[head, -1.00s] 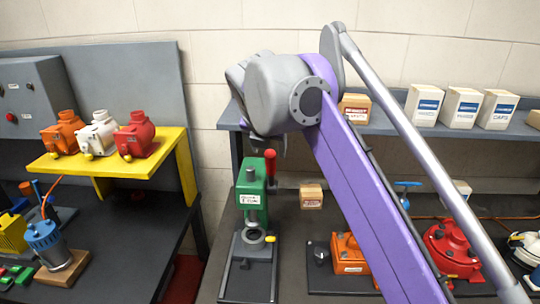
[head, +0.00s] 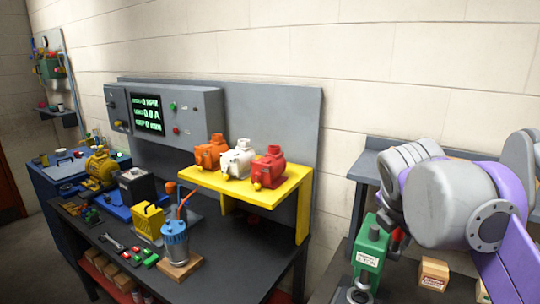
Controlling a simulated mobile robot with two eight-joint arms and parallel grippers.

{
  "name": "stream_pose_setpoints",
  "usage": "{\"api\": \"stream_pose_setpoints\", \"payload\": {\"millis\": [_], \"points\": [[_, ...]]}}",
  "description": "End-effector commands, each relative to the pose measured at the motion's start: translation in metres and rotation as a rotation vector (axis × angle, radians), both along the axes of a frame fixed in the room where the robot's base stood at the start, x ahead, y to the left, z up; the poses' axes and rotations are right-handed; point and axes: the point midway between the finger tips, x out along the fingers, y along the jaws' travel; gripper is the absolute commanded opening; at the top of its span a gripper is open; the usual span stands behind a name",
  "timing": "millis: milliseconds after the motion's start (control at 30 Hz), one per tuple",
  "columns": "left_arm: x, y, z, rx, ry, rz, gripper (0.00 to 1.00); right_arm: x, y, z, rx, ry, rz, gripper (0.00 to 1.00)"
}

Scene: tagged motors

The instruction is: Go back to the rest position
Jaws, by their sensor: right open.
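My right gripper (head: 390,214) is at the right side of the head view, at the end of my purple and grey arm. It is open; its fingers are mostly hidden behind the grey wrist joint. In the picture it overlaps the top of the green press (head: 368,252), and I cannot tell the gap between them. No held object shows. My left gripper is out of view. An orange motor (head: 211,153), a white motor (head: 237,159) and a red motor (head: 268,168) stand in a row on the yellow stand (head: 240,188).
The dark bench (head: 235,272) carries a blue motor (head: 175,240) on a wooden block, a yellow box (head: 148,221) and a wrench (head: 112,242). A grey control panel (head: 190,110) stands behind. A small carton (head: 433,273) sits right of the press.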

Motion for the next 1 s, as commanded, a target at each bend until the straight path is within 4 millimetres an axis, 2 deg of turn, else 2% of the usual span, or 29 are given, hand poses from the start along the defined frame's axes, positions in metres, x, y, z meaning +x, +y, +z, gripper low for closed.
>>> {"api": "stream_pose_setpoints", "payload": {"millis": [33, 267, 500, 600, 700, 800, 1000], "points": [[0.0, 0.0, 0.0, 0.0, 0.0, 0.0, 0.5, -0.008, 0.007, -0.021, 0.081, -0.038, -0.099, 0.63], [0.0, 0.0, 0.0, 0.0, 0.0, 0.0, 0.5, -0.05, 0.039, -0.125, 0.507, -0.199, -0.638, 0.63], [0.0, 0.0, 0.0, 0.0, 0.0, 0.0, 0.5, -0.114, 0.07, -0.241, 0.918, -0.291, -1.217, 0.63], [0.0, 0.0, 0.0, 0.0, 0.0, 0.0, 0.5, -0.138, 0.08, -0.28, 1.045, -0.306, -1.417, 0.63], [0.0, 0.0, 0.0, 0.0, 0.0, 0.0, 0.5, -0.156, 0.086, -0.307, 1.129, -0.313, -1.561, 0.63], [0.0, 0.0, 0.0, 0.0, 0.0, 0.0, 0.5, -0.166, 0.089, -0.321, 1.174, -0.315, -1.643, 0.63], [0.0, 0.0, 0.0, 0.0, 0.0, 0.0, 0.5, -0.169, 0.091, -0.325, 1.193, -0.316, -1.678, 0.63]]}}
